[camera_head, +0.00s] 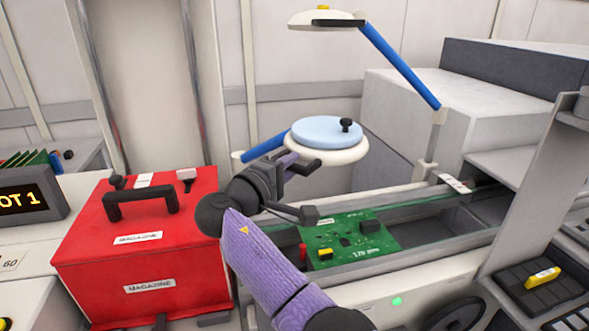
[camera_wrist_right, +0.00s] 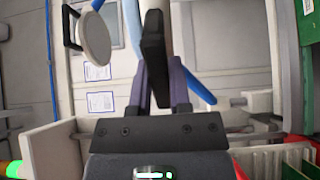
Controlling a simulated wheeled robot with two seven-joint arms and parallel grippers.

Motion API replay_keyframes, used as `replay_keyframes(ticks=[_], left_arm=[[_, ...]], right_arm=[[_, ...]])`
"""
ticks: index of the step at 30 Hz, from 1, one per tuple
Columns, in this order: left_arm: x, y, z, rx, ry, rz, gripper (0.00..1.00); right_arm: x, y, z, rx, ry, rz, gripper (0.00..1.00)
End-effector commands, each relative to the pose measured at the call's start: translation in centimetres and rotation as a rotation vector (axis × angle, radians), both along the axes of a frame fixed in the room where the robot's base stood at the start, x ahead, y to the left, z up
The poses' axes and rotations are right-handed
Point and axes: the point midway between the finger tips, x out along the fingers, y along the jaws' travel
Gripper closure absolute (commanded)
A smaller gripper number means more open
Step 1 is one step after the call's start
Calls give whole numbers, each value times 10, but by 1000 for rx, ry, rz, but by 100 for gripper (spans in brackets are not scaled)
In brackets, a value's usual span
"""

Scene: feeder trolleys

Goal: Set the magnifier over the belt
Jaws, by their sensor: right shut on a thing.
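The magnifier (camera_head: 330,131) has a round pale blue lens in a white rim, with a black knob on top and a blue arm (camera_head: 263,146) on its left side. My right gripper (camera_head: 287,165) is at the front left of its rim, shut on the black handle. In the right wrist view the dark handle (camera_wrist_right: 153,58) is between the purple fingers (camera_wrist_right: 159,88). The belt unit (camera_head: 430,215) runs in front of the magnifier. The lens shows behind the near part of the belt unit in the head view. My left gripper is not in view.
A green circuit board (camera_head: 348,238) lies in the belt unit, below my right gripper. A white lamp (camera_head: 328,19) on a blue arm hangs above the magnifier. A red case (camera_head: 140,245) stands at the left. Grey machine housings (camera_head: 405,112) stand at the right.

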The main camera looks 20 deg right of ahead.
Motion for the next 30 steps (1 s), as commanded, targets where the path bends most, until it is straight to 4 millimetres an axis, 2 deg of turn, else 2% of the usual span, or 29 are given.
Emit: replay_keyframes(ticks=[11,12,16,25,30], left_arm=[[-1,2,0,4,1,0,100],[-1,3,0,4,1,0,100],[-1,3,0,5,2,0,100],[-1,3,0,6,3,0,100],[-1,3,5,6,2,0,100]], right_arm=[[0,0,-1,2,2,-4,100],[0,0,-1,2,2,-4,68],[0,0,-1,2,1,-4,41],[-2,3,0,1,0,-2,41],[-22,33,1,3,-1,1,41]])
